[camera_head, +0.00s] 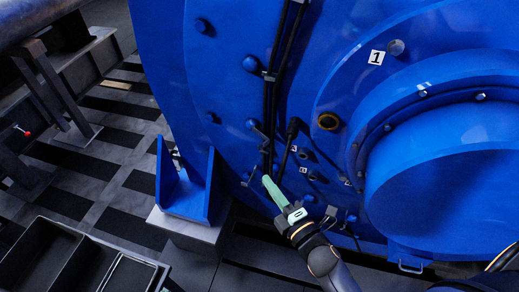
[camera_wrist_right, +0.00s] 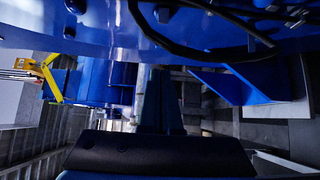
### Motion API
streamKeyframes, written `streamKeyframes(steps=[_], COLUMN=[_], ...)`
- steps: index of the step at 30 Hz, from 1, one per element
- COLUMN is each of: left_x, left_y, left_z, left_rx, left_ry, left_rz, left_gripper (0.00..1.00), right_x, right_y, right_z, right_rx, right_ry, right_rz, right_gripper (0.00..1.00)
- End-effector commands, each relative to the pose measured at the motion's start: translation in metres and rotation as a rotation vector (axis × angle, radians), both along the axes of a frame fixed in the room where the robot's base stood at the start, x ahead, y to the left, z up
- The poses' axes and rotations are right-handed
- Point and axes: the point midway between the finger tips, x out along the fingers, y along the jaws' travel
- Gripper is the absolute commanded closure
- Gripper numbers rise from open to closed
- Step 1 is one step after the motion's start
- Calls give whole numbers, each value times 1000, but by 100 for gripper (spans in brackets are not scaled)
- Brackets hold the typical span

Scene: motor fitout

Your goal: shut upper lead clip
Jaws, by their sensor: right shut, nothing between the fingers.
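Black leads (camera_head: 273,100) run down the face of the blue motor housing (camera_head: 228,60). A small grey clip (camera_head: 269,76) sits across them high up and looks closed around them. A second clip (camera_head: 258,132) lies lower on the leads, with a thin part sticking out to the left; whether it is open is too small to tell. My right gripper (camera_head: 267,181), with pale green fingers, is shut and empty, pointing up beside the lower end of the leads. Contact with the housing cannot be told. A black lead (camera_wrist_right: 150,32) also curves across the top of the right wrist view. My left gripper is not in view.
A blue bracket foot (camera_head: 185,190) stands on a pale block (camera_head: 190,228) left of my right gripper. A dark tray (camera_head: 62,262) is at the lower left. A white label "1" (camera_head: 377,57) and bolts mark the housing.

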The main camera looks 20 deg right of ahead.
Motion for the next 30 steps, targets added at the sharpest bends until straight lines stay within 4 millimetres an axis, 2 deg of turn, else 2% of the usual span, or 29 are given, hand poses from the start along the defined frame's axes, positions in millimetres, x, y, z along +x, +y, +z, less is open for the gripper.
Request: streamKeyframes(steps=[14, 15, 21, 30], left_x=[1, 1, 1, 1], left_y=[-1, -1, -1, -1], left_z=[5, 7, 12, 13], left_rx=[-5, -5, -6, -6], left_ry=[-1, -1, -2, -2], left_rz=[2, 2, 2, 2], left_gripper=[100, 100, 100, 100], right_x=[85, 89, 99, 102], right_y=[18, 13, -12, -19], right_z=[1, 1, 1, 0], right_rx=[5, 1, 2, 6], right_ry=[0, 2, 2, 2], right_rz=[-1, -1, -1, -1], right_gripper=[100, 100, 100, 100])
